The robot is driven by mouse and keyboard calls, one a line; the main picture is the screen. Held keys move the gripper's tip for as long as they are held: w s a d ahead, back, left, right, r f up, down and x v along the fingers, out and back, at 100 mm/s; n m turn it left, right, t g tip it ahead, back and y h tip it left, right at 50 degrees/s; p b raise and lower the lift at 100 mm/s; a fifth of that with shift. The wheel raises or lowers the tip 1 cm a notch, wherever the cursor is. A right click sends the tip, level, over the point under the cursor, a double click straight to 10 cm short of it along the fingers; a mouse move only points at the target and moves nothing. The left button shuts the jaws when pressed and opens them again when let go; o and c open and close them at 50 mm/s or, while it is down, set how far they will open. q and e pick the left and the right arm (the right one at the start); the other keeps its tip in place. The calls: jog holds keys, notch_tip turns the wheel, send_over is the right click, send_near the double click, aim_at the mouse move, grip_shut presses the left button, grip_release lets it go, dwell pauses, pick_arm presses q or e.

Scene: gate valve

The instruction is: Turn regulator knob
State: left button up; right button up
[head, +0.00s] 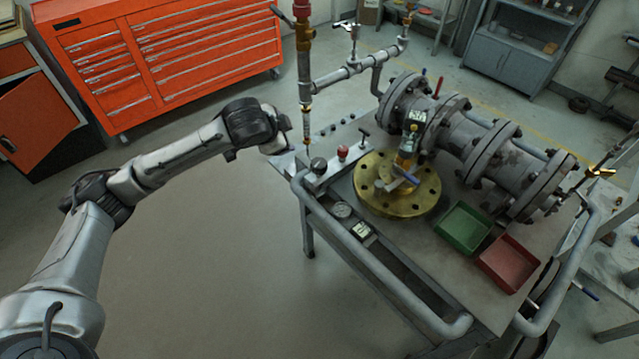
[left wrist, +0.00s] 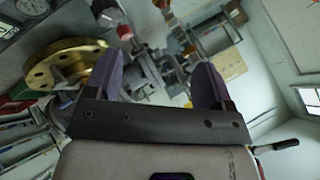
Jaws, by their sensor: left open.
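On the left edge of the steel table stands a metal panel (head: 330,175) with a black round knob (head: 318,163), a red knob (head: 343,152) and a black T-handle (head: 364,134). I cannot tell which is the regulator knob. My left gripper (head: 285,147) is by the table's back left corner, apart from these knobs; its fingers are hard to make out there. In the left wrist view my left gripper (left wrist: 158,82) has its two purple fingers wide apart. The red knob also shows there (left wrist: 124,32), beyond the left finger. My right gripper is not in view.
Green (head: 463,229) and red (head: 509,264) trays lie at right. A vertical pipe (head: 304,70) rises behind my gripper. A tubular rail (head: 375,270) borders the table's front.

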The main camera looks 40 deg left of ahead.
aim_at(318, 163)
pick_arm(q)
jog(key=s+a+f+g+h, duration=0.1)
jog(key=a+f+g+h, duration=0.1)
jog(key=a+f, duration=0.3)
jog(key=w+d+f+h, duration=0.2)
jog(key=w+d+f, duration=0.1)
jog(key=w+d+f+h+b, duration=0.1)
jog(key=w+d+f+h, duration=0.1)
jog(key=w+d+f, duration=0.1)
jog(key=w+d+f+h+b, duration=0.1)
jog(key=w+d+f+h, duration=0.1)
jog(key=w+d+f, duration=0.1)
jog(key=shift+w+d+f+t, duration=0.15)
jog(key=shift+w+f+t, duration=0.25)
jog(key=shift+w, duration=0.2)
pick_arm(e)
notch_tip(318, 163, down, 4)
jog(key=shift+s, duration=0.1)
